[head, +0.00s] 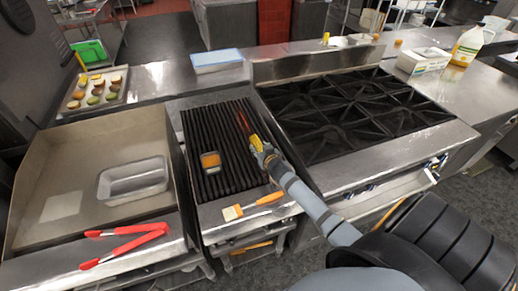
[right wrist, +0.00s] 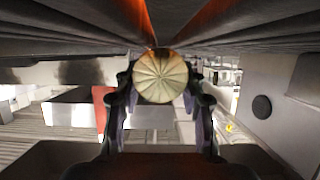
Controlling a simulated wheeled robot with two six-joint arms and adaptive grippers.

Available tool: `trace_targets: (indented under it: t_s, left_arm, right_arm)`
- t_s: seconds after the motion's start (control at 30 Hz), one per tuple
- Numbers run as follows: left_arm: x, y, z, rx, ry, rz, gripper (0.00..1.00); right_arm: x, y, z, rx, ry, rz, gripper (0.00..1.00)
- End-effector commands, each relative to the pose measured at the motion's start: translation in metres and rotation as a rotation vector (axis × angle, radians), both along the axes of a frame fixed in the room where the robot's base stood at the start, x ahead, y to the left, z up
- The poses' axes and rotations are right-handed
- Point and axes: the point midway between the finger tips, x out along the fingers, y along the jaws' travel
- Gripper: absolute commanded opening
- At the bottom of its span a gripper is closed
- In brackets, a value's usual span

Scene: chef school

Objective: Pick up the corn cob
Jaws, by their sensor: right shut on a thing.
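The corn cob (head: 256,142) is on the right part of the black grill in the head view, a small yellow shape mostly hidden by my right gripper. My right gripper (head: 262,150) reaches in from the lower right and is shut on it. In the right wrist view the cob's pale round end (right wrist: 160,76), with lines fanning out from its middle, sits between the two fingers of my gripper (right wrist: 160,95). The grill bars (right wrist: 240,25) are very close to it; I cannot tell if they touch. My left gripper is not in view.
The black grill (head: 205,135) holds a small orange-filled dish (head: 210,161) and glows red beside the cob. A brush (head: 252,207) lies on its front ledge. Red tongs (head: 125,243) and a metal pan (head: 133,180) lie left. A burner range (head: 350,112) stands right.

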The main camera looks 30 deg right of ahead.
Motion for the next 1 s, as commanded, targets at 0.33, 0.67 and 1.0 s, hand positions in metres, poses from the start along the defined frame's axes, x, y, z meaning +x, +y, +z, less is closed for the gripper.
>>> trace_targets:
  t_s: [0.33,0.67,1.0]
  left_arm:
    - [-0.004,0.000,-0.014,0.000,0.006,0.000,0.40]
    - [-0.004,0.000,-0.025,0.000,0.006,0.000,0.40]
    - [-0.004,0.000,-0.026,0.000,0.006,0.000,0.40]
  right_arm:
    - [-0.035,0.020,0.072,-0.005,-0.004,0.006,0.05]
    - [-0.105,0.057,0.115,0.000,0.000,0.002,0.05]
    - [-0.124,0.067,0.126,0.001,-0.002,0.001,0.05]
